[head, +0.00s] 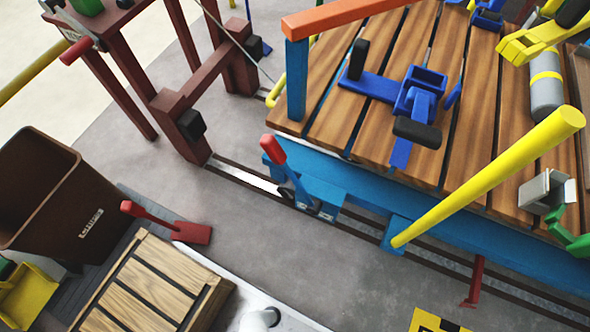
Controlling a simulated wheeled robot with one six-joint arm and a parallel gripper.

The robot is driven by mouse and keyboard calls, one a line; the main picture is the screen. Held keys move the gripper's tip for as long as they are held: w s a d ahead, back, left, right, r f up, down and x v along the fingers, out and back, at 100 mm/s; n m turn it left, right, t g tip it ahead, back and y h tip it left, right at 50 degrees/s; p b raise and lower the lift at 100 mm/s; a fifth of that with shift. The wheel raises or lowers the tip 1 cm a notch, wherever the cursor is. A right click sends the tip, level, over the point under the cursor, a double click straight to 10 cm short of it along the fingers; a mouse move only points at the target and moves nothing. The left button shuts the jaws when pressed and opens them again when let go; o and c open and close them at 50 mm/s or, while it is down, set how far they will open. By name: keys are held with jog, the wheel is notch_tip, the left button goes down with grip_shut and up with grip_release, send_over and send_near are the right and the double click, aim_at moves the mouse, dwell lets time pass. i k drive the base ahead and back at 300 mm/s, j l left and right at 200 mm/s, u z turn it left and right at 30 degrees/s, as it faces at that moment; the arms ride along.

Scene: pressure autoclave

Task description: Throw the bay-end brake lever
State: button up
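A lever with a red grip (273,150) and a blue-grey shaft rises from a blue bracket (318,196) on the near side of the blue trolley (375,195), close to its left corner. The lever leans up and to the left. A second lever, all red (150,214), slopes from a red foot on the floor beside the wooden crate. No label shows which of them is the bay-end brake lever. My gripper is not in view.
The trolley has a plank deck (330,100) with blue fixtures and stands over floor rails (245,178). A yellow pole (490,178) slants out in front of it. A dark red frame (180,110), a brown bin (45,195) and the wooden crate (150,285) stand left. Grey floor (300,245) between is clear.

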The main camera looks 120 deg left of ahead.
aim_at(268, 143)
jog(key=j+u, duration=0.1)
jog(key=u, duration=3.2)
jog(key=k+j, duration=0.25)
jog(key=k, duration=0.2)
jog(key=k+j+z, duration=0.1)
jog(key=k, duration=0.4)
jog(key=k+j, duration=0.3)
jog(key=k, duration=0.15)
jog(key=k+j+z, duration=0.1)
jog(key=k, duration=0.4)
jog(key=j, duration=0.1)
